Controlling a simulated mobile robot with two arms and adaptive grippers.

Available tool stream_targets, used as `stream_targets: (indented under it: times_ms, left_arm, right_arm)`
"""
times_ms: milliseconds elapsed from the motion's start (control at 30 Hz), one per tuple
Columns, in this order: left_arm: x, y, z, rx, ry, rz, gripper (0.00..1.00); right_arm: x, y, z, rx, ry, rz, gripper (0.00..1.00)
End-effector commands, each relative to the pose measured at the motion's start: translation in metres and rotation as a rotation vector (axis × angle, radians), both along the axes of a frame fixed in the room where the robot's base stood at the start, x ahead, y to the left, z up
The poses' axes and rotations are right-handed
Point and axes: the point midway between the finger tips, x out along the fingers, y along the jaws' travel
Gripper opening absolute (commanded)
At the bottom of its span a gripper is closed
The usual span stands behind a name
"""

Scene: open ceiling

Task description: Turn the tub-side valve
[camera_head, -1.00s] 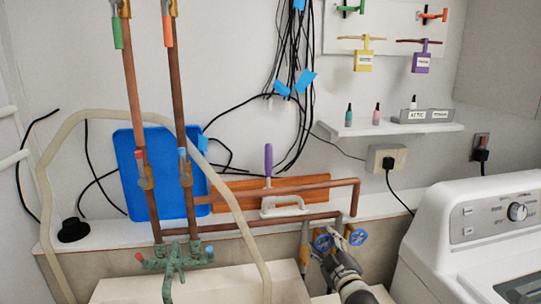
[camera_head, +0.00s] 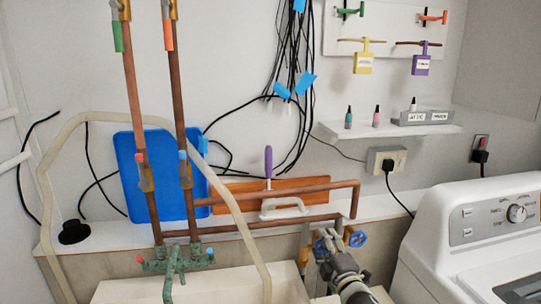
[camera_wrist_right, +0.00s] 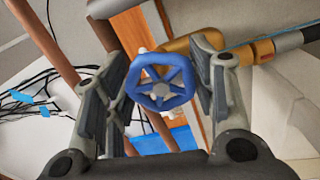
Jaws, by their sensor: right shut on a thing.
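Two blue valve handwheels sit side by side below the copper pipes. The left one is the nearer to the pale tub (camera_head: 205,284), and it shows in the right wrist view (camera_wrist_right: 162,82) as a blue spoked wheel with a grey hub. My right gripper (camera_head: 325,242) is at this left wheel, with a finger on each side of it in the wrist view, shut on it. In the head view the gripper hides most of that wheel. The right blue wheel (camera_head: 357,239) is free, just right of the gripper. My left gripper is not in view.
A white washing machine (camera_head: 470,235) stands at the right. A green faucet (camera_head: 174,262) and a beige hose (camera_head: 245,235) are at the left. A copper pipe (camera_head: 290,190) and a white clamp with a purple handle (camera_head: 268,165) are just above and left of the gripper.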

Motion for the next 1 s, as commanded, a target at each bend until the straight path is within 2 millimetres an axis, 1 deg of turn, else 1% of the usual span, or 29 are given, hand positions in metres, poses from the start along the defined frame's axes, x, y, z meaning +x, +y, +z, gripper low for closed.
stream_targets:
  times_ms: [33,100,333,367,500,600,833,1000]
  left_arm:
    - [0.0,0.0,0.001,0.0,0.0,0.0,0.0]
    - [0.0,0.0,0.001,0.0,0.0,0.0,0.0]
    - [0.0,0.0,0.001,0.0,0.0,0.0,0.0]
    - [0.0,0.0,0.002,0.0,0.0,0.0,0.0]
    - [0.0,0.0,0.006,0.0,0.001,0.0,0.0]
    - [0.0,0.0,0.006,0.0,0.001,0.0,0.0]
    - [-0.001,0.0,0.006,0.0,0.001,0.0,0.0]
    - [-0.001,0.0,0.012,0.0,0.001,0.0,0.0]
  right_arm:
    - [0.0,0.0,-0.001,-0.054,-0.007,0.0,0.23]
    - [0.0,0.0,-0.001,-0.094,-0.014,0.002,0.23]
    - [0.0,0.0,-0.001,-0.108,-0.018,0.0,0.23]
    - [0.0,0.0,-0.001,-0.131,-0.023,0.0,0.23]
    - [0.0,0.0,0.0,-0.322,-0.059,0.0,0.23]
    - [0.0,0.0,-0.001,-0.39,-0.072,0.0,0.23]
    - [0.0,0.0,0.0,-0.409,-0.076,0.0,0.23]
    - [0.0,0.0,0.001,-0.63,-0.119,0.001,0.23]
